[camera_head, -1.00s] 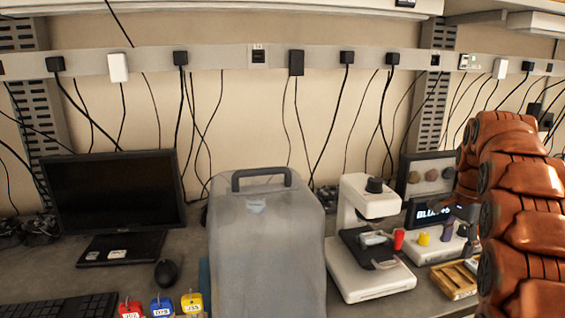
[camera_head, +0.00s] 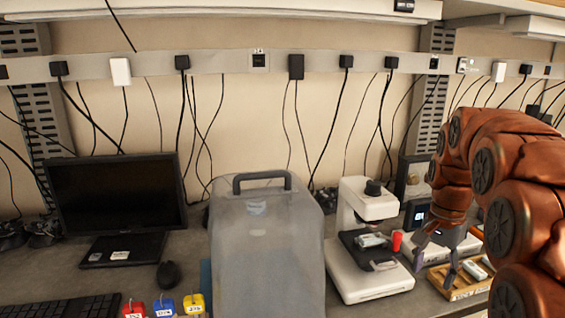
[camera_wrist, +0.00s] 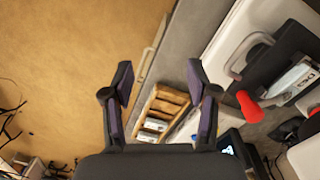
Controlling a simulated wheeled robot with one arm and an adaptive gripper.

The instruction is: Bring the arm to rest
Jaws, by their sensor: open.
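My orange-brown arm (camera_head: 515,190) arches down from the right side of the head view. My gripper (camera_head: 434,275) hangs at its end, fingers pointing down, beside and partly in front of a wooden tray (camera_head: 466,291) on the bench. In the wrist view my gripper (camera_wrist: 160,74) has its two dark purple fingers spread wide with nothing between them. The wooden tray (camera_wrist: 158,113) shows beyond and between the fingers, with light pieces in some of its slots. I cannot tell the exact height of the fingertips above the bench.
A white microscope (camera_head: 364,275) with a red knob (camera_head: 397,241) stands just left of my gripper. A display box (camera_head: 418,212) is behind it. A large grey covered case (camera_head: 265,250), monitor (camera_head: 115,195) and mouse (camera_head: 168,274) are further left.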

